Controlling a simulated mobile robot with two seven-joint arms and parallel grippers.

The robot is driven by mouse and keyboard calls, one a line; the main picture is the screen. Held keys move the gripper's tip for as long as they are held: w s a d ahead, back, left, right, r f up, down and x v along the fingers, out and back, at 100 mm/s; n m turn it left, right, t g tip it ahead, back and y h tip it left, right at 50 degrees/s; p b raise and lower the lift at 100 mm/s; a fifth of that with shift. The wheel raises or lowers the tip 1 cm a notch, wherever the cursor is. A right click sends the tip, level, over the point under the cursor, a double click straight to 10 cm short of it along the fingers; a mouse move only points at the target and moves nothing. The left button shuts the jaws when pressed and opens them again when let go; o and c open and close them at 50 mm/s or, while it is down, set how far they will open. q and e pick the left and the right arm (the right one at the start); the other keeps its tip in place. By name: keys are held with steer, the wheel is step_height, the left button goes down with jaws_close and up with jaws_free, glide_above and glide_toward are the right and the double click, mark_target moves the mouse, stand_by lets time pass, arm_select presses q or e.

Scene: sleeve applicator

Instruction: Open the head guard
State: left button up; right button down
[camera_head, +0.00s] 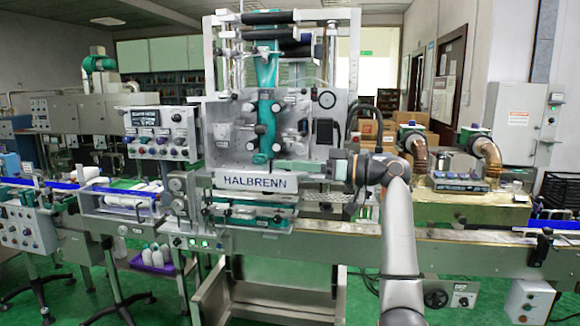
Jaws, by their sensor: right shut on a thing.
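The sleeve applicator's head (265,110) stands in the middle of the view, with a teal vertical column, rollers and knobs. The head guard (255,181) appears to be the pane across the front of this head, with the white HALBRENN strip along its lower edge. It looks upright and down over the head. My right gripper (286,165) reaches in from the right at the lower part of the guard, just above and right of the strip. It is shut on the guard; the exact gripping spot is small and partly hidden by the gripper. My left gripper is not in view.
A conveyor (450,250) runs across below the head. A control panel (162,133) with buttons stands left of it. Two brass-coloured ducts (415,155) rise at the right. A purple crate of bottles (152,262) sits low left. Open space shows above the right conveyor.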

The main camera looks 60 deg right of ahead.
steer(key=shift+f, duration=0.1)
steer(key=c, duration=0.6)
jaws_free()
steer(key=b+v, duration=0.3)
steer(key=v, duration=0.9)
steer(key=shift+s, duration=0.25)
